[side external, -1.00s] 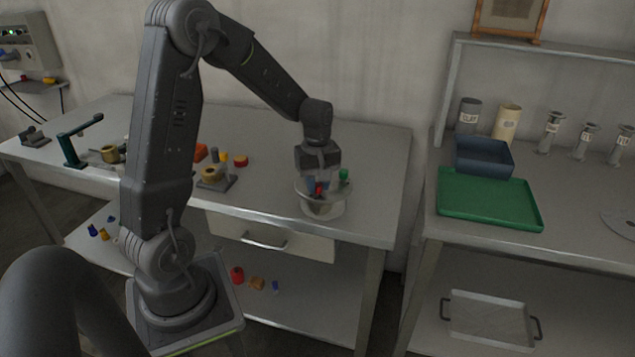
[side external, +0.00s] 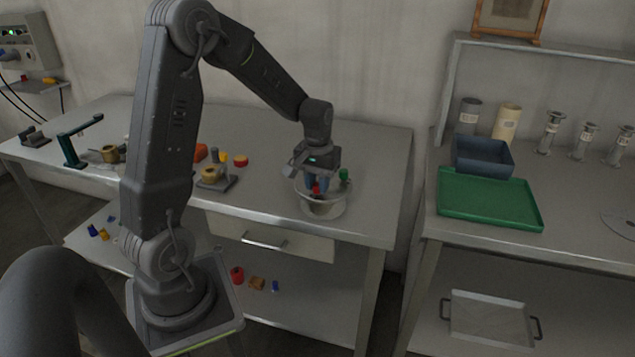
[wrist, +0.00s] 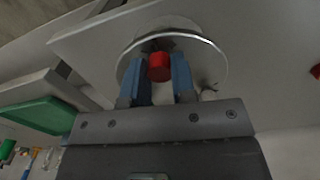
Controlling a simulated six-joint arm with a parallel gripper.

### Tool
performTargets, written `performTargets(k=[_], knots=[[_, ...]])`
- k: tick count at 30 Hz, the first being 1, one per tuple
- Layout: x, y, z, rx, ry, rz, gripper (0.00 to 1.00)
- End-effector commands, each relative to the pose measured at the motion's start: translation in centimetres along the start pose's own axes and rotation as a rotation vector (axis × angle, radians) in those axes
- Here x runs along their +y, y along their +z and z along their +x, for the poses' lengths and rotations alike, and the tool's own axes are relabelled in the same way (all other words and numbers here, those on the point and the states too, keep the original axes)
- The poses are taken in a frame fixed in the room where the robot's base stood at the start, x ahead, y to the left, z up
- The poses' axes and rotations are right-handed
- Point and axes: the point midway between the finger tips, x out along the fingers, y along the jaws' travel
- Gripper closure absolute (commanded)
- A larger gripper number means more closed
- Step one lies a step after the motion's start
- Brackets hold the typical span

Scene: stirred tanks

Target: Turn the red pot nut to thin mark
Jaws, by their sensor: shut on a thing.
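The red pot nut (wrist: 159,66) sits at the pot, between the two blue fingers of my gripper (wrist: 160,80) in the wrist view. My gripper is shut on it, with a finger on each side. The nut also shows as a small red patch (side external: 316,190) in the side view, under the gripper (side external: 317,184). The round pale pot (side external: 323,208) stands on the bench near its right end; its rim (wrist: 222,62) curves around the fingers in the wrist view. A green knob (side external: 344,174) is at the pot's right side. I cannot make out the thin mark.
A small stand with a brass-coloured round part (side external: 212,174) and a red-and-yellow piece (side external: 240,160) lie left of the pot. A green tray (side external: 490,215) and a blue bin (side external: 483,156) are on the right-hand table. The bench right of the pot is clear.

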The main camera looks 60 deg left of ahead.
Motion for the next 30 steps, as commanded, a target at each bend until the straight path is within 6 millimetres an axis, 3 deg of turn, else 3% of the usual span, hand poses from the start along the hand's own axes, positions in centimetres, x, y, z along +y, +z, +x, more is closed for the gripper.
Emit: performTargets(k=[10, 26, 27, 30], knots=[[0.01, -0.04, -0.02, 0.002, 0.0, 0.134, 0.99], [0.01, -0.04, -0.01, 0.002, 0.0, 0.154, 0.99], [0.01, -0.04, -0.01, 0.002, 0.0, 0.154, 0.73], [0.0, -0.03, -0.01, 0.002, 0.0, 0.154, 0.63]])
